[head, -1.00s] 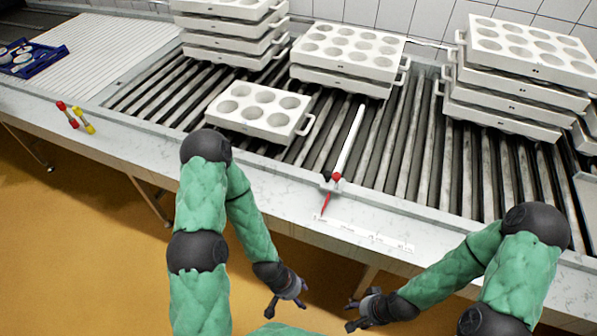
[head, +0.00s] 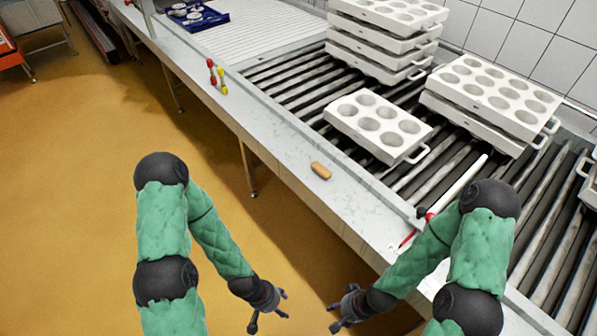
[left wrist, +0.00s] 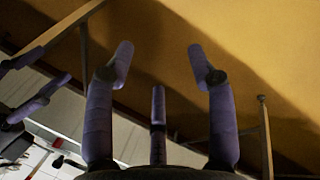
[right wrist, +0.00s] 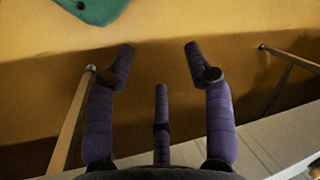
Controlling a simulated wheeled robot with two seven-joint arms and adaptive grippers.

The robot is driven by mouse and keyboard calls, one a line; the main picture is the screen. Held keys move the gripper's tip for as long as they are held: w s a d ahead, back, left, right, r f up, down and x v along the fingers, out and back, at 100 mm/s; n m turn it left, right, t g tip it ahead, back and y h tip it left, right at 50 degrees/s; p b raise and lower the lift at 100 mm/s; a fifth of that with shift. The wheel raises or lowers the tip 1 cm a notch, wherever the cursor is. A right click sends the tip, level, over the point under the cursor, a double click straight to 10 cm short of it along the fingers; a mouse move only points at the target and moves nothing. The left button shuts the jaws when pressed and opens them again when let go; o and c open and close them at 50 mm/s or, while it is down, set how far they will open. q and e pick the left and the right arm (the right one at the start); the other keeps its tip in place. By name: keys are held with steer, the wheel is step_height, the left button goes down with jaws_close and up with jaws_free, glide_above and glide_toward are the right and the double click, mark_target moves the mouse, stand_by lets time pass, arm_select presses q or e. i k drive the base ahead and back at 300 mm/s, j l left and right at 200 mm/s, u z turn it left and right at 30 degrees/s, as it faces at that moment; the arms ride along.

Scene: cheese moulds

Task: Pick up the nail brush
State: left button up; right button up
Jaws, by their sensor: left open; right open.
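The nail brush looks to be the small brown oblong (head: 321,170) lying on the pale front ledge (head: 285,160) of the conveyor, in front of the small mould. Its bristles cannot be made out. My left gripper (head: 270,310) is open and empty, low in front of the ledge and well short of the brush. My right gripper (head: 342,312) is also open and empty, at about the same height to its right.
A white mould (head: 378,124) sits on the rollers behind the brush, with mould stacks (head: 380,45) farther back. Red and yellow items (head: 217,77) lie left along the ledge. A white rod (head: 462,185) is at right. The ledge around the brush is clear.

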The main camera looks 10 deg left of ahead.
mark_target(317, 167)
steer(key=i+j, duration=0.2)
steer(key=j, duration=0.15)
steer(key=i+j, duration=0.25)
steer(key=j, duration=0.15)
steer(key=i+j+z, duration=0.1)
steer(key=j, duration=0.25)
steer(key=i+j, duration=0.3)
steer(key=j, duration=0.1)
